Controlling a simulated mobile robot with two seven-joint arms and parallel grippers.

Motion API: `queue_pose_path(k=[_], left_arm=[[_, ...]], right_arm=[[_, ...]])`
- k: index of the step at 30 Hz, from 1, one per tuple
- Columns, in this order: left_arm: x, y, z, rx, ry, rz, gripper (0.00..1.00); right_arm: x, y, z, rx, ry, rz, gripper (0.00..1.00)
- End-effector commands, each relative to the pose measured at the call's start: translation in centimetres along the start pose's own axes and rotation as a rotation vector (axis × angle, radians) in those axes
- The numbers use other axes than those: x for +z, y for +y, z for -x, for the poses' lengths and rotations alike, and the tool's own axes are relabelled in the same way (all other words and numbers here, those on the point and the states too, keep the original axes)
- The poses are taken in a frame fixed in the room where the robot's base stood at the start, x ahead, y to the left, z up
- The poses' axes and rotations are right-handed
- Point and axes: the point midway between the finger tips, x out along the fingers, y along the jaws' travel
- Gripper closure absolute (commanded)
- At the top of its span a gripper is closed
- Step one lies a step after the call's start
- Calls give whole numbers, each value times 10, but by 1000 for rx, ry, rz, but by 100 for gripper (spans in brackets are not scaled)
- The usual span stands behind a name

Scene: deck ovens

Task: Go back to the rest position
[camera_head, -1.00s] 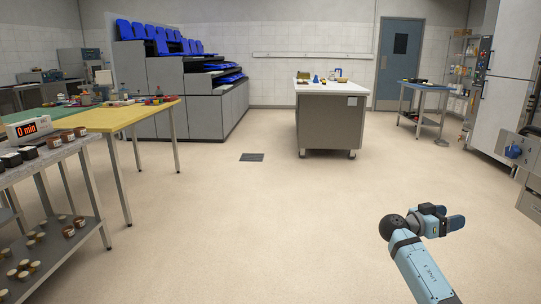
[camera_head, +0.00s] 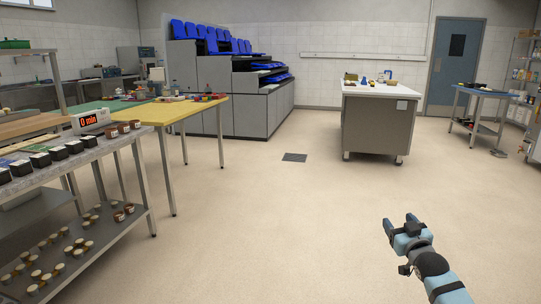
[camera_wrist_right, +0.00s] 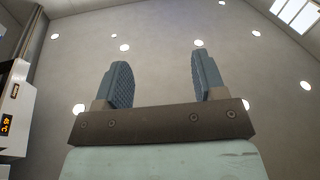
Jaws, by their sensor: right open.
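My right gripper (camera_head: 401,224) is in the lower right of the head view, above bare floor. Its two blue-grey fingers point up and away, apart and empty. In the right wrist view the open fingers (camera_wrist_right: 158,82) stand apart with nothing between them, against the ceiling with its round lights. My left gripper does not show in the head view.
A metal rack (camera_head: 139,223) with jars and a timer (camera_head: 90,120) stands at the left, beside a yellow-topped table (camera_head: 199,110). A white-topped cart (camera_head: 378,124) stands ahead, and a blue-topped table (camera_head: 484,92) at the right. The middle floor is clear.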

Motion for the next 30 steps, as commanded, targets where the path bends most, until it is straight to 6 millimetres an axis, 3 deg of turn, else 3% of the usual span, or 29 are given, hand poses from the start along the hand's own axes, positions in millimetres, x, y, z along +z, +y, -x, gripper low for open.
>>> queue_pose_path(k=[1,5,8,12,15,18,24,28,30], left_arm=[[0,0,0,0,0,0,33],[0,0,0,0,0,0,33],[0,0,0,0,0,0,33],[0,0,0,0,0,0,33],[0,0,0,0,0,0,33],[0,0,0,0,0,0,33],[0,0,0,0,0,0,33],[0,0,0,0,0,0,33],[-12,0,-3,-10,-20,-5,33]], right_arm=[[6,-22,17,-30,-1,-6,36],[16,-77,65,-110,1,-30,36],[17,-127,115,-182,6,-67,36],[3,-192,199,-281,16,-148,36],[-16,-222,252,-332,26,-211,36],[-37,-241,292,-365,34,-268,36],[-77,-260,354,-403,48,-368,36],[-103,-263,386,-415,57,-430,36],[-115,-260,382,-410,39,-421,36]])
